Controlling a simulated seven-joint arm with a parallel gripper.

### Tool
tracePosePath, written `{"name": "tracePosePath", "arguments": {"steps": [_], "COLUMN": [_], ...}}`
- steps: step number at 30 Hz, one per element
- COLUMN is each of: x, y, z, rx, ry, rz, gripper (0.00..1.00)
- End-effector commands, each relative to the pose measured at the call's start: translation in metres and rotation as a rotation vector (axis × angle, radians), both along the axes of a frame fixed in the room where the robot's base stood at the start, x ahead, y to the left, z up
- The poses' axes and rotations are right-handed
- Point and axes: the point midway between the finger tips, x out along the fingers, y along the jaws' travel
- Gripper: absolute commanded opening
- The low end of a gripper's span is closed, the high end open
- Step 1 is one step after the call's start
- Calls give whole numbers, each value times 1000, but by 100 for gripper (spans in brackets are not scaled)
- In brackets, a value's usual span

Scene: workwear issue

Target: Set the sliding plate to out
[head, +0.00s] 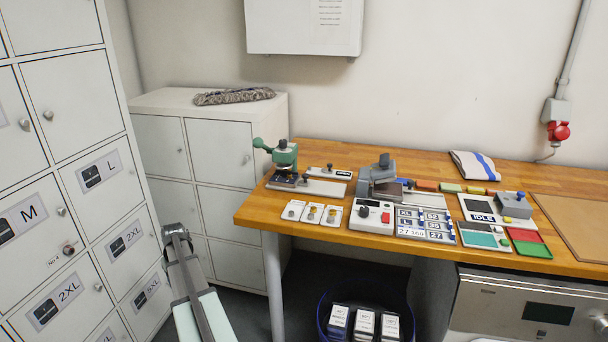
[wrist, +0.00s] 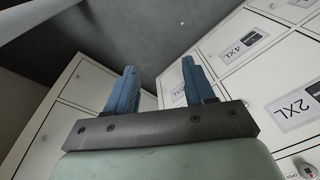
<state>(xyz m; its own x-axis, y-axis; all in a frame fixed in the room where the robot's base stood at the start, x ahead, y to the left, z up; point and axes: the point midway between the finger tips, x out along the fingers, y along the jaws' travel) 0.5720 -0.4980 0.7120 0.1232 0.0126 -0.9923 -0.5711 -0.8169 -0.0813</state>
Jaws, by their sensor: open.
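The sliding plate appears to be the flat light-grey plate (head: 322,188) at the foot of the green press (head: 285,158), at the left end of the wooden table in the head view. A dark block sits at its left end under the press. The picture is too small to tell its in or out setting. My gripper (wrist: 158,78) shows in the wrist view with its two blue fingers apart and nothing between them. It points at the floor and lockers, away from the table. The plate is not in the wrist view.
The wooden table (head: 410,155) also holds a grey device (head: 378,180), a small plate with a dark label (head: 329,172), three small white cards with knobs and label panels (head: 425,224). Lockers (head: 85,180) stand left. A blue bin (head: 325,308) is below the table.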

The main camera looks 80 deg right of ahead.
Motion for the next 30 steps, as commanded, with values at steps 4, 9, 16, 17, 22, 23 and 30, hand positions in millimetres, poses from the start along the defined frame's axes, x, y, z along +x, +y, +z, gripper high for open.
{"name": "tracePosePath", "arguments": {"steps": [4,9,16,17,22,23,30], "x": [-13,-39,-88,-96,-156,-168,-272], "y": [-69,-137,-214,-223,-262,-268,-313], "z": [56,120,207,217,245,247,285], "rx": [-45,-98,-173,-181,-190,-187,-189], "ry": [-53,-103,-157,-161,-144,-135,-93], "rz": [-61,-121,-198,-208,-297,-314,-466], "gripper": [53,53,53,53,53,53,53]}}
